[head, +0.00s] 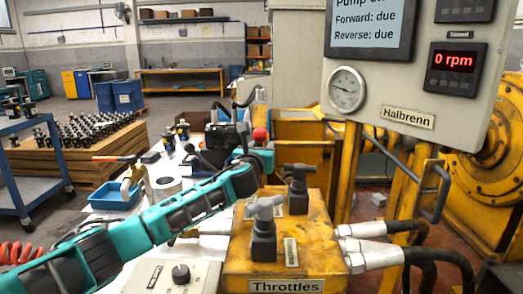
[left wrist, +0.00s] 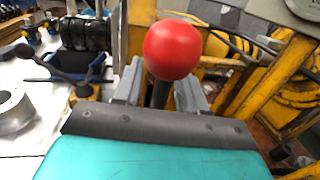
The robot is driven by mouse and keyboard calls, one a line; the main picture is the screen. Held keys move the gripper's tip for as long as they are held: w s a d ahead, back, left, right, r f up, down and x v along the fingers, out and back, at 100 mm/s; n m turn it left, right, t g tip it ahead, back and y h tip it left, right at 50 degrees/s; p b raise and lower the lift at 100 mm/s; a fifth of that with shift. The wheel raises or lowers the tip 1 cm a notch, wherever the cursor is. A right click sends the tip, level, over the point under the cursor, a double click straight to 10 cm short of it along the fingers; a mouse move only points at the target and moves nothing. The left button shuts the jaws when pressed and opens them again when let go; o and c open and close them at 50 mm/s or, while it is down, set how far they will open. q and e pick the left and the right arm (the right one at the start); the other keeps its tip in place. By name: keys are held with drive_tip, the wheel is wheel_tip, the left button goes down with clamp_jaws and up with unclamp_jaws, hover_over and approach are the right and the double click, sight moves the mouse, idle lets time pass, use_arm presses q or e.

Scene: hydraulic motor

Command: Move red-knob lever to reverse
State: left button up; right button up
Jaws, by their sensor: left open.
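The red-knob lever shows its round red knob (head: 260,134) at the far side of the yellow throttle block in the head view. In the left wrist view the knob (left wrist: 171,49) is large, with its dark rod (left wrist: 161,95) below it. My left gripper (head: 258,152) is at the lever, its teal arm reaching in from the lower left. In the left wrist view the grey fingers of the gripper (left wrist: 161,88) are apart, one on each side of the rod, below the knob. Contact with the rod cannot be told. My right gripper is not in view.
A yellow block labelled Throttles (head: 300,240) with grey T-handles (head: 264,222) stands close to my left arm. A panel (head: 390,80) above reads 0 rpm, with "Forward: due" and "Reverse: due". Hoses (head: 415,255) and yellow frames (head: 400,200) crowd the right. A blue tray (head: 112,195) is left.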

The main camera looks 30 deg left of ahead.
use_arm(q)
drive_tip(key=shift+c, duration=0.3)
clamp_jaws()
idle(0.4)
